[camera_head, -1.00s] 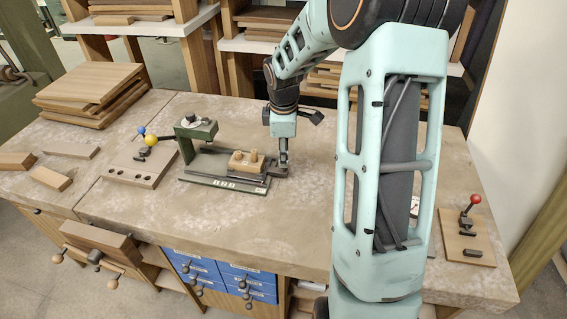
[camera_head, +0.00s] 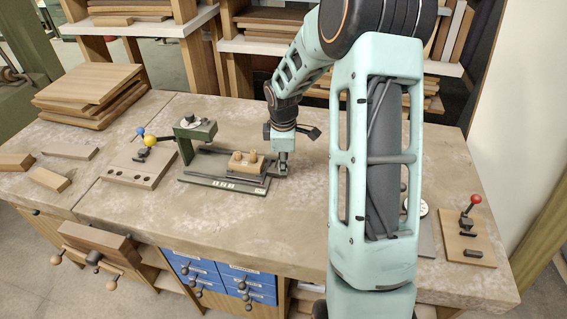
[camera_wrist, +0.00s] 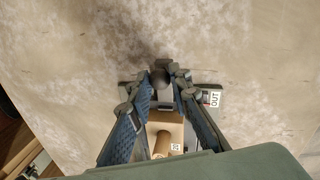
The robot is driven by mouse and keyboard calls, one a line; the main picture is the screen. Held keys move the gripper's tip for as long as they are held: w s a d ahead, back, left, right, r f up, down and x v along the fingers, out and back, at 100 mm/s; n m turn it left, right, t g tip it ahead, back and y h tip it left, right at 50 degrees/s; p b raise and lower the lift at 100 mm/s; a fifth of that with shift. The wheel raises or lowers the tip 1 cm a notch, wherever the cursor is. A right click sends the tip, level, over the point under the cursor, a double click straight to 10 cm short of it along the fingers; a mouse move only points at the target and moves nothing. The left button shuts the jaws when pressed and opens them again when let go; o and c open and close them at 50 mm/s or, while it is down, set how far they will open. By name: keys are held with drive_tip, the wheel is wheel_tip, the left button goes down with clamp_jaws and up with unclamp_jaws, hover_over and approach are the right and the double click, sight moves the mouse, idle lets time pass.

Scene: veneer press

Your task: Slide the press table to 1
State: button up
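The press (camera_head: 198,130) is a green frame on a long dark base towards the left of the bench in the head view. Its press table (camera_head: 247,165) carries a wooden block with two round pegs and sits at the right part of the base. My gripper (camera_head: 281,172) is at the right end of the base, pointing down. In the wrist view my open fingers (camera_wrist: 163,78) lie on either side of a dark round knob (camera_wrist: 159,76); I cannot tell if they touch it. The "1" mark cannot be made out.
A wooden board with holes and yellow and blue balls (camera_head: 140,165) lies left of the press. Stacked boards (camera_head: 90,90) stand at the back left. A red-knobbed lever board (camera_head: 467,240) is at the far right. Bare bench (camera_head: 220,225) lies in front of the press.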

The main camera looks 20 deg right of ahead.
sight(237, 154)
clamp_jaws()
drive_tip(key=w+a, duration=0.2)
drive_tip(key=a, duration=0.2)
drive_tip(key=w+a, duration=0.3)
drive_tip(key=a, duration=0.1)
drive_tip(key=w+a, duration=0.3)
drive_tip(key=a, duration=0.1)
drive_tip(key=shift+r+b, duration=0.1)
drive_tip(key=shift+b, duration=0.2)
drive_tip(key=o, duration=0.9)
unclamp_jaws()
drive_tip(key=shift+w+a, duration=0.1)
drive_tip(key=shift+o, duration=0.2)
wheel_tip(237, 154, up, 12)
drive_tip(key=s, duration=0.2)
drive_tip(key=shift+s+a, duration=0.15)
drive_tip(key=shift+a, duration=0.25)
